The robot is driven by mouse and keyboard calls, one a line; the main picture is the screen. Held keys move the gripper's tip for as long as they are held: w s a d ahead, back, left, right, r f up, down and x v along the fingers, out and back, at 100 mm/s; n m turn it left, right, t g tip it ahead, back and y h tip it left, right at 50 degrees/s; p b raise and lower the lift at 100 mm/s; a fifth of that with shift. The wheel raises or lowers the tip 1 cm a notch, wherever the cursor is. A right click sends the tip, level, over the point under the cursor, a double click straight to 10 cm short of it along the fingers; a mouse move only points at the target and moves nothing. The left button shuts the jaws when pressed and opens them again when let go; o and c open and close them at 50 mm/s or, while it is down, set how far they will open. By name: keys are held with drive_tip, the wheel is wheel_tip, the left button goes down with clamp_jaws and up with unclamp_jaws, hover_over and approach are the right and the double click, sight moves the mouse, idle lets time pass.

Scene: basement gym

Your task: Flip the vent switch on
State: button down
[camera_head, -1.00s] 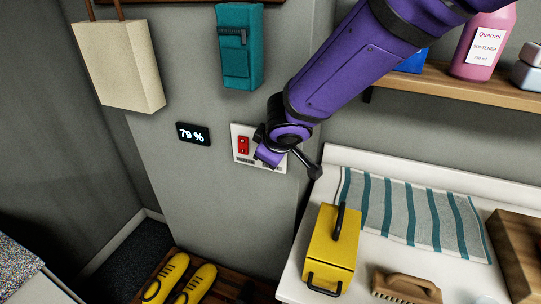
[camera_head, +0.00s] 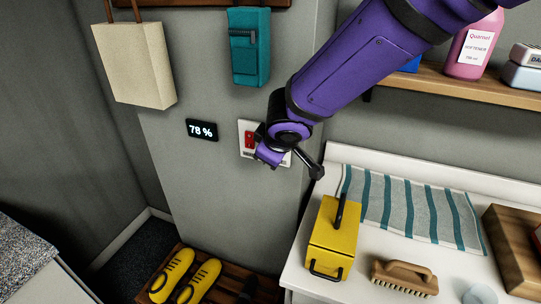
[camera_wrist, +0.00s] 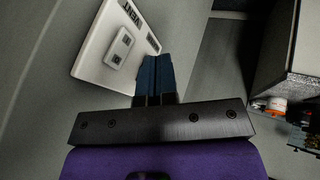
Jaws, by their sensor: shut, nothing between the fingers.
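A white switch plate (camera_head: 243,127) is on the grey wall, with a red switch (camera_head: 249,139) at its left. My wrist hides the plate's right part. In the wrist view, the plate (camera_wrist: 93,68) carries a pale switch (camera_wrist: 121,47) with two dark squares and the label VENT beside it. I cannot tell which way this switch is set. My gripper (camera_wrist: 155,62) is shut and empty, its dark fingers together at the plate's edge, beside the pale switch. I cannot tell whether they touch the plate.
A display (camera_head: 202,130) reading 78 % is left of the plate. A teal pouch (camera_head: 250,50) and a cream bag (camera_head: 135,65) hang above. Below right, a white counter (camera_head: 300,265) holds a yellow box (camera_head: 333,245), a brush (camera_head: 404,277) and a striped towel (camera_head: 410,205).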

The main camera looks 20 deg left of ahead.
drive_tip(key=v, duration=0.7)
drive_tip(key=shift+s, duration=0.5)
drive_tip(key=shift+w+d, duration=0.15)
drive_tip(key=shift+w, duration=0.1)
drive_tip(key=w+a+f, duration=0.3)
drive_tip(key=w+f, duration=0.5)
drive_tip(key=shift+w+a+f, duration=0.25)
drive_tip(key=shift+a, duration=0.1)
idle(0.4)
